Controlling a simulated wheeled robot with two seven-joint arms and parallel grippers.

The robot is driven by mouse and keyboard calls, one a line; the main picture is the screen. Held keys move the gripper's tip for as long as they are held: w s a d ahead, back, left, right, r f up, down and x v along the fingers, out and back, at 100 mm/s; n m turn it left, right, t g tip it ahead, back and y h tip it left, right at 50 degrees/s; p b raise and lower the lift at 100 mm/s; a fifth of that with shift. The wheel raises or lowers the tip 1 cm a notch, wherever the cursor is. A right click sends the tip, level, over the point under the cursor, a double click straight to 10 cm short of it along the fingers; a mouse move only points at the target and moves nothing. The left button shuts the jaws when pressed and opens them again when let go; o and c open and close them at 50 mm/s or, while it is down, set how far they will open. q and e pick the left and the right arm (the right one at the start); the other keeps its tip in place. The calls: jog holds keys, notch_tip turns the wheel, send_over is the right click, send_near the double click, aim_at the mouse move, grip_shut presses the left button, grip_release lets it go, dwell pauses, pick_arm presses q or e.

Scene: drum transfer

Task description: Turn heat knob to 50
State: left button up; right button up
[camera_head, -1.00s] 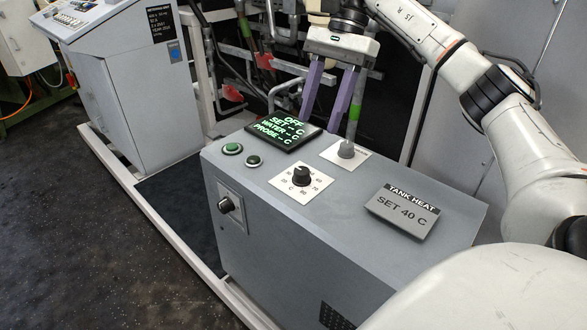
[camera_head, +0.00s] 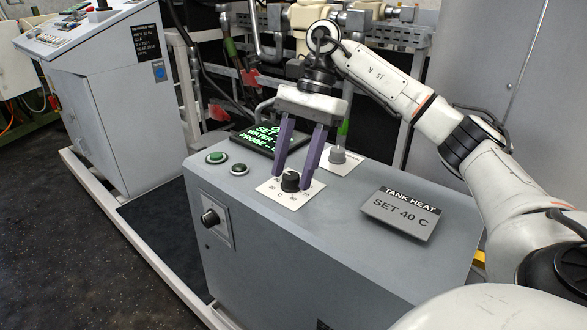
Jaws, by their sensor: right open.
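The heat knob (camera_head: 290,182) is a black round knob on a white dial plate (camera_head: 277,199) with printed numbers, on top of the grey cabinet (camera_head: 330,240). My right gripper (camera_head: 293,180) is open, with its two purple fingers pointing down. In the picture its fingertips lie on either side of the knob; I cannot tell whether they touch it. The fingers hide part of the dial, and the knob's pointer setting is too small to read. My left gripper is not in view.
A green-lit display (camera_head: 258,140) stands behind the dial, partly hidden by a finger. A green button (camera_head: 216,157) and a black button (camera_head: 239,169) sit left of the dial. A grey knob (camera_head: 338,155) stands behind right. Another black knob (camera_head: 210,218) is on the front face.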

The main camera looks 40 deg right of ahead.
jog(key=c, duration=1.1)
jog(key=shift+o, duration=0.2)
jog(key=shift+m, duration=0.3)
jog(key=m, duration=0.1)
jog(key=m+t, duration=0.1)
jog(key=m, duration=0.1)
jog(key=shift+s+m+t, duration=0.2)
jog(key=shift+m+t, duration=0.1)
jog(key=m+t, duration=0.1)
jog(key=m, duration=0.1)
jog(key=m+h, duration=0.1)
jog(key=m, duration=0.2)
jog(key=shift+s+t, duration=0.15)
jog(key=shift+t, duration=0.25)
jog(key=m, duration=0.2)
jog(key=m+t+h, duration=0.1)
jog(key=m, duration=0.1)
jog(key=shift+a+m+h+p, duration=0.2)
jog(key=shift+m+h+p, duration=0.1)
jog(key=shift+m+p, duration=0.1)
jog(key=shift+a+m+t+h+p, duration=0.1)
jog(key=shift+m+t+h+p, duration=0.45)
jog(key=shift+m, duration=1.35)
jog(key=shift+s+g+h, duration=0.1)
jog(key=shift+g+h, duration=0.15)
jog(key=shift+g, duration=0.1)
